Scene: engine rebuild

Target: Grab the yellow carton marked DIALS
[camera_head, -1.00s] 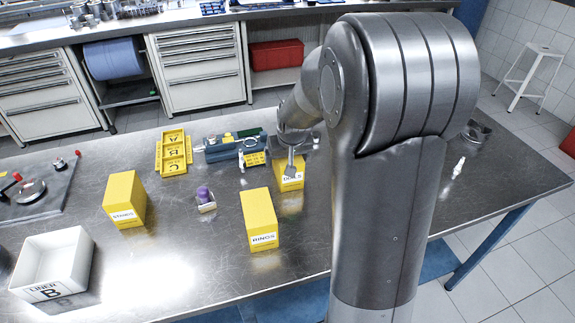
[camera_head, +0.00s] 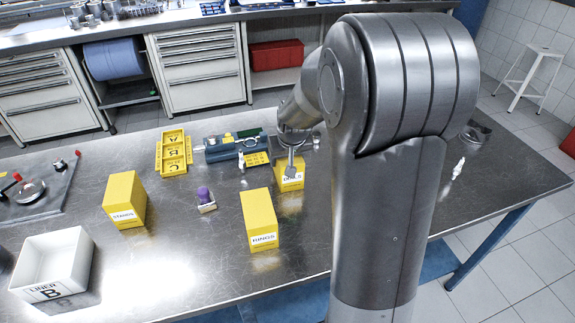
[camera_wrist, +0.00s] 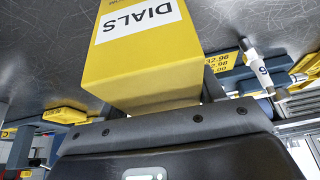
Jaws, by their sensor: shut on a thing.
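The yellow carton marked DIALS (camera_head: 290,182) stands on the steel table at the middle of the head view, partly covered by my arm. In the wrist view the DIALS carton (camera_wrist: 142,62) fills the upper middle, with its white label upside down. My gripper (camera_head: 293,160) is at the top of the carton. In the wrist view my gripper (camera_wrist: 160,110) is shut on the carton, which sits between its fingers. The carton appears to touch or nearly touch the table; I cannot tell which.
A yellow RINGS carton (camera_head: 259,220) stands in front, left of DIALS. Another yellow carton (camera_head: 125,200) stands farther left. A purple-topped item (camera_head: 205,198) lies between them. A blue-grey device (camera_head: 230,149) and yellow A-B-C tray (camera_head: 173,153) are behind. A white bin (camera_head: 85,270) is front left.

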